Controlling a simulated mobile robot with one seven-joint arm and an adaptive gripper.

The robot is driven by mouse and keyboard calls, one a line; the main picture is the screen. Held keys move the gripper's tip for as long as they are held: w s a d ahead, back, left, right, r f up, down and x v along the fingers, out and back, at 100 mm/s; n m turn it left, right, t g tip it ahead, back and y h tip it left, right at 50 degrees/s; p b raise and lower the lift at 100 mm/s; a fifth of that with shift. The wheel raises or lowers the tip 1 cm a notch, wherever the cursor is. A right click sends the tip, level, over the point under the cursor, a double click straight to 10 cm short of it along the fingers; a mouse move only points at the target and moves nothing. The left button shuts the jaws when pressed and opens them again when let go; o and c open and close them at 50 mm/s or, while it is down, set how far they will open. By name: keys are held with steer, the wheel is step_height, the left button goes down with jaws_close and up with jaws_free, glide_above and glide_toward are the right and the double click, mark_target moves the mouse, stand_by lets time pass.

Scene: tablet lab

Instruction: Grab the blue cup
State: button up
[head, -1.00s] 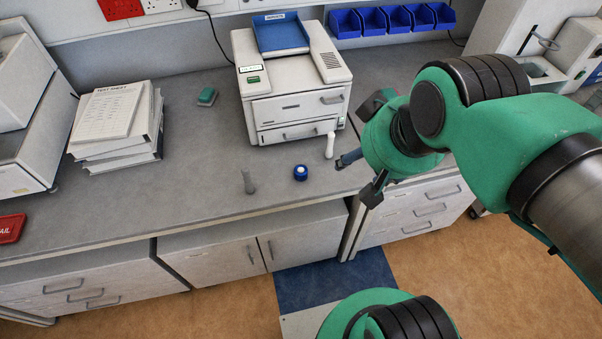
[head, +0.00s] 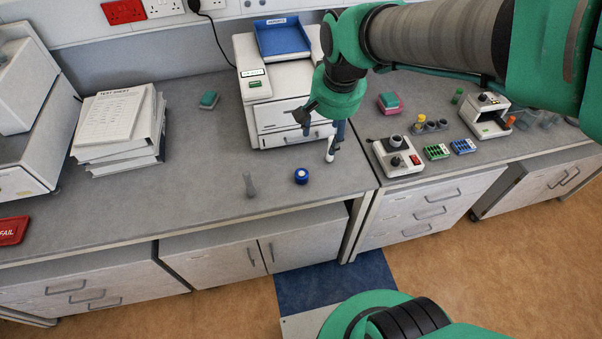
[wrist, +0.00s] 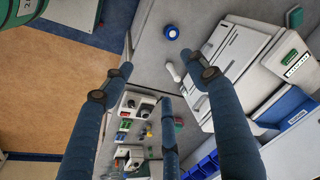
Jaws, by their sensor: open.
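The blue cup (head: 301,176) is a small, round blue thing with a white centre. It stands on the grey bench near the front edge, in front of the white machine. It also shows at the top of the wrist view (wrist: 171,32), beyond my fingertips. My gripper (head: 320,127) hangs in front of the white machine, above and a little right of the cup.
A white pestle-like piece (head: 330,152) stands right of the cup, close under my gripper. The white drawer machine (head: 291,115) is behind. Small devices and racks (head: 437,151) stand right. The bench around the cup's front is clear.

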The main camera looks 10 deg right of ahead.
steer(key=w+a+f+m+g, duration=0.2)
steer(key=w+f, duration=0.5)
steer(key=f, duration=0.1)
steer(key=m+p, duration=0.1)
steer(key=m, duration=0.1)
glide_above(301, 174)
step_height(301, 174, down, 9)
steer(key=shift+s+a+f+g, duration=0.1)
steer(key=shift+s+a+g, duration=0.05)
steer(key=shift+s+g, duration=0.25)
step_height(301, 174, down, 9)
steer(key=shift+r+b, duration=0.2)
steer(key=shift+b, duration=0.35)
steer(key=shift+s+f+b, duration=0.15)
steer(key=shift+f+b, duration=0.35)
steer(key=shift+f, duration=2.05)
